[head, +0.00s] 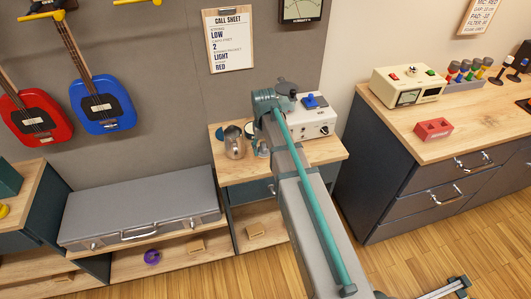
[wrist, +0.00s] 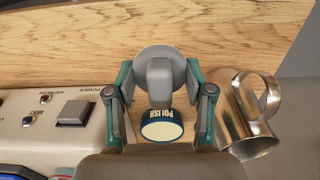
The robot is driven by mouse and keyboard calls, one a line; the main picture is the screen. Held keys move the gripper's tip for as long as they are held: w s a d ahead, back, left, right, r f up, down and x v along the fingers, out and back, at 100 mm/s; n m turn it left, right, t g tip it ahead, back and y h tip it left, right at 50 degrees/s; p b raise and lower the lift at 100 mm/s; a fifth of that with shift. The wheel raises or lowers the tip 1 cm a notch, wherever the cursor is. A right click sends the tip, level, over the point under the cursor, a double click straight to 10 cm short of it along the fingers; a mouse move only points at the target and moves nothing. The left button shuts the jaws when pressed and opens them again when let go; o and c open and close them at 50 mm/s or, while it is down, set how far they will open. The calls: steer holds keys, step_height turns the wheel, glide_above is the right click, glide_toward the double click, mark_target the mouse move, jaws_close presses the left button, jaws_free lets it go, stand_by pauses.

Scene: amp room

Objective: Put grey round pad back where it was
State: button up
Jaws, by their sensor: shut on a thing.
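The grey round pad (wrist: 160,62), a disc with a thick grey stem, sits between the fingers of my gripper (wrist: 160,108) in the wrist view. My gripper is shut on its stem. The pad is just above or against the wooden top; I cannot tell which. A dark blue tin labelled POLISH (wrist: 162,128), with a cream face, shows close below the stem. In the head view my gripper (head: 262,150) is low over the small wooden bench (head: 222,170), and my arm hides most of the pad and tin.
A metal mug (head: 235,142) stands close beside my gripper, and also shows in the wrist view (wrist: 247,115). A cream amp box (head: 314,122) with a power switch (wrist: 73,113) stands on the other side. The wall is behind the bench. Room between mug and box is narrow.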

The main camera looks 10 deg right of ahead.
mark_target(266, 160)
steer(key=shift+w+d+f+p, duration=0.1)
steer(key=shift+d+f+p, duration=0.1)
steer(key=shift+f+p, duration=0.35)
steer(key=shift+w+d+f+p, duration=0.15)
steer(key=shift+f+p, duration=0.1)
steer(key=shift+f, duration=1.2)
steer(key=shift+f, duration=0.1)
steer(key=o, duration=1.1)
step_height(266, 160, up, 12)
steer(key=b, duration=0.3)
